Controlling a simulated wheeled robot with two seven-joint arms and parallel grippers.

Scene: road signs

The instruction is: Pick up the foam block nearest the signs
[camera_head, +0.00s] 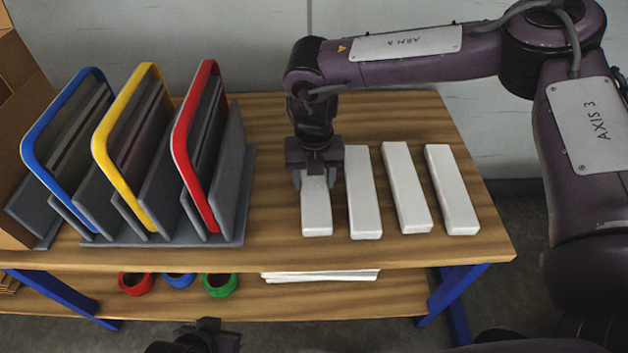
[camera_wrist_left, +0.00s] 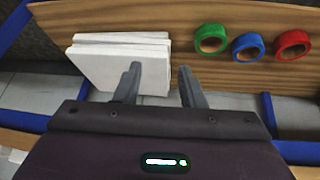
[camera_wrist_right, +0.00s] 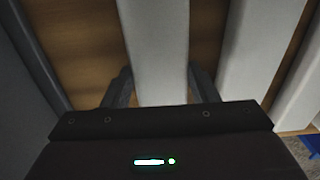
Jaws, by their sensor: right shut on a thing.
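The white foam block nearest the signs (camera_head: 317,210) lies at the left end of a row of white blocks on the wooden table. My right gripper (camera_head: 314,180) is over its far half, pointing down, and shut on it. In the right wrist view the block (camera_wrist_right: 155,45) runs between the two fingers (camera_wrist_right: 158,92). I cannot tell any gap under it. The blue, yellow and red framed signs (camera_head: 195,145) stand upright in a grey rack to the left. My left gripper (camera_wrist_left: 160,85) is open and empty, low in front of the table.
More white blocks (camera_head: 364,192) lie close to the right of the held one. The lower shelf (camera_head: 330,300) holds white sheets (camera_wrist_left: 115,65) and red, blue and green tape rolls (camera_head: 178,281). A cardboard box (camera_head: 20,110) stands at the left. Bare tabletop lies between rack and blocks.

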